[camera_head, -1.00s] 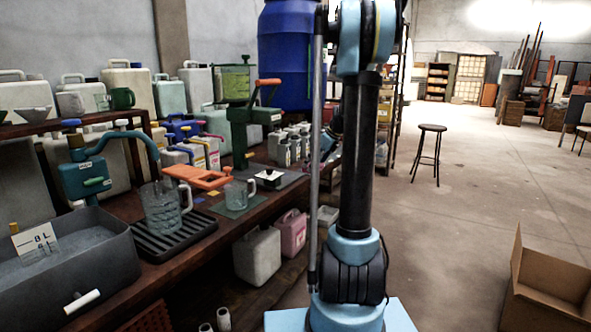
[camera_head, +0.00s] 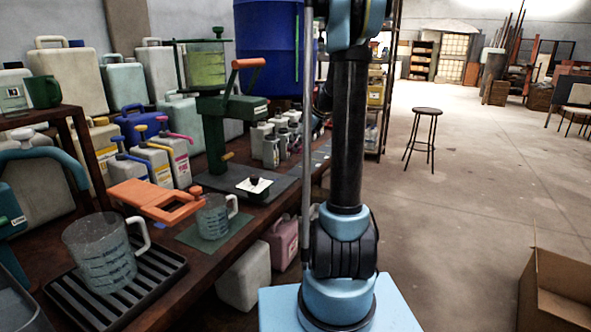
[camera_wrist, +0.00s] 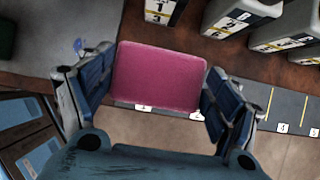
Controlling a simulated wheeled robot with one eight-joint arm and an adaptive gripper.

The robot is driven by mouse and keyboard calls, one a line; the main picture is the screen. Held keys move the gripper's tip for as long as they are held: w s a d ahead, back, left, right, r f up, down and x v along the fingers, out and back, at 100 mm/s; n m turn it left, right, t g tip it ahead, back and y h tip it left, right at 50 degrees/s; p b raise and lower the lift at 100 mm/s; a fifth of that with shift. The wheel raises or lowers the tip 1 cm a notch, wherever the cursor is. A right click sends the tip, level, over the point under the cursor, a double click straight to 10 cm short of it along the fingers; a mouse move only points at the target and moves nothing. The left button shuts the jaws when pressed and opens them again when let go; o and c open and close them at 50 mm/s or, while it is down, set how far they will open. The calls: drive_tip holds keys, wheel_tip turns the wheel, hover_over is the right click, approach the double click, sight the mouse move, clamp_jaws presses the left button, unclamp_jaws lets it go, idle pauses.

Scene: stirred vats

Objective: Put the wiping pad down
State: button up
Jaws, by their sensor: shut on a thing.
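The wiping pad (camera_wrist: 158,78) is a pink-magenta rounded rectangle in the middle of the wrist view. My gripper (camera_wrist: 155,72) is shut on it, with one blue finger at each side edge of the pad. The pad is over the brown bench and its front edge, with floor showing below it; its height above the bench is hard to tell. In the head view my arm column hides the gripper and the pad.
Grey numbered containers (camera_wrist: 240,14) stand on the bench near the pad. A grey strip with number labels (camera_wrist: 284,112) runs along the bench edge. In the head view, a glass jug (camera_head: 100,258) stands on a black slatted tray (camera_head: 160,285). A stool (camera_head: 424,130) stands on open floor.

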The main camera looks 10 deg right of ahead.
drive_tip(key=f, duration=0.4)
drive_tip(key=shift+w+a+f, duration=0.15)
drive_tip(key=shift+w+f, duration=0.1)
drive_tip(key=shift+f, duration=0.15)
drive_tip(key=shift+s+f, duration=0.1)
drive_tip(key=shift+f, duration=2.45)
drive_tip(key=o, duration=1)
drive_tip(key=shift+o, duration=0.2)
